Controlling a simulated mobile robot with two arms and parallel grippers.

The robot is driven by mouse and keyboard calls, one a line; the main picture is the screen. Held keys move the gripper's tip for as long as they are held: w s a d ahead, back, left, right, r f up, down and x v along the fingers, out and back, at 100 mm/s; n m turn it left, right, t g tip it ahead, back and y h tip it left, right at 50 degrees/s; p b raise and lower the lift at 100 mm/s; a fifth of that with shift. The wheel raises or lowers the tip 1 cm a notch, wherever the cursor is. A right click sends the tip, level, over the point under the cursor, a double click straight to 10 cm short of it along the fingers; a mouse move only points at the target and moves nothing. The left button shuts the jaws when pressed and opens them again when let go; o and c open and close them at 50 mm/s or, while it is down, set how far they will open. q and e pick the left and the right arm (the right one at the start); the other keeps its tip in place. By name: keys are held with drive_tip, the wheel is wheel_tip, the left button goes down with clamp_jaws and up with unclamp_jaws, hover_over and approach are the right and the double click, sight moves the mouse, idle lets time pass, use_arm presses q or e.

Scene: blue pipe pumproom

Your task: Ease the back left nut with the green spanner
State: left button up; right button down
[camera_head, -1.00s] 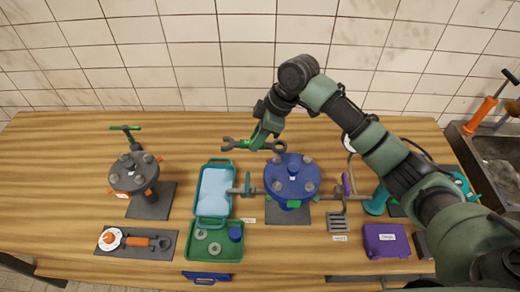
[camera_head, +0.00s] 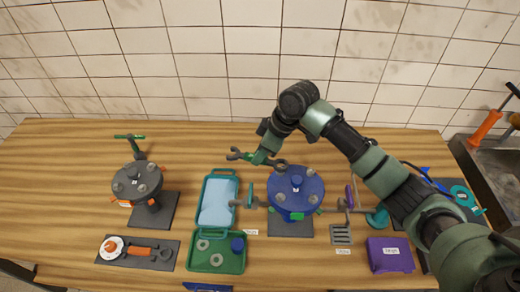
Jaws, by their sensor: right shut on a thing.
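The green spanner (camera_head: 247,156) is in my right gripper (camera_head: 264,157), which is shut on it behind the blue round flange (camera_head: 297,186). The spanner lies nearly level, its open dark jaw to the left and its other dark end (camera_head: 279,165) to the right, over the flange's back left edge. The back left nut is hidden by that end; I cannot tell whether the end is around the nut or above it. Other nuts show at the back right (camera_head: 310,172), front right (camera_head: 317,197) and front left (camera_head: 281,197). My left gripper is not in view.
A dark flange (camera_head: 136,181) with a green-handled part behind it stands at left. A teal tray (camera_head: 203,205) and green tray (camera_head: 232,265) lie between the flanges. A purple box (camera_head: 390,254) is at front right. The tiled wall is behind; the bench's back left is clear.

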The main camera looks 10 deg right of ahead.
drive_tip(key=shift+f, duration=0.25)
drive_tip(key=shift+f, duration=0.2)
drive_tip(key=shift+f+b, duration=0.35)
drive_tip(key=shift+f, duration=0.4)
drive_tip(key=shift+f, duration=0.1)
drive_tip(key=shift+s+n+p, duration=0.15)
drive_tip(key=shift+n+p, duration=0.15)
drive_tip(key=shift+p, duration=0.05)
drive_tip(key=s+n+g, duration=0.1)
drive_tip(key=n, duration=0.2)
drive_tip(key=s+n+g, duration=0.1)
drive_tip(key=s+n, duration=0.1)
drive_tip(key=n, duration=0.1)
drive_tip(key=s+n+g, duration=0.1)
drive_tip(key=n, duration=0.2)
drive_tip(key=shift+s+a+g, duration=0.25)
drive_tip(key=shift+s+g, duration=0.05)
drive_tip(key=shift+g, duration=0.1)
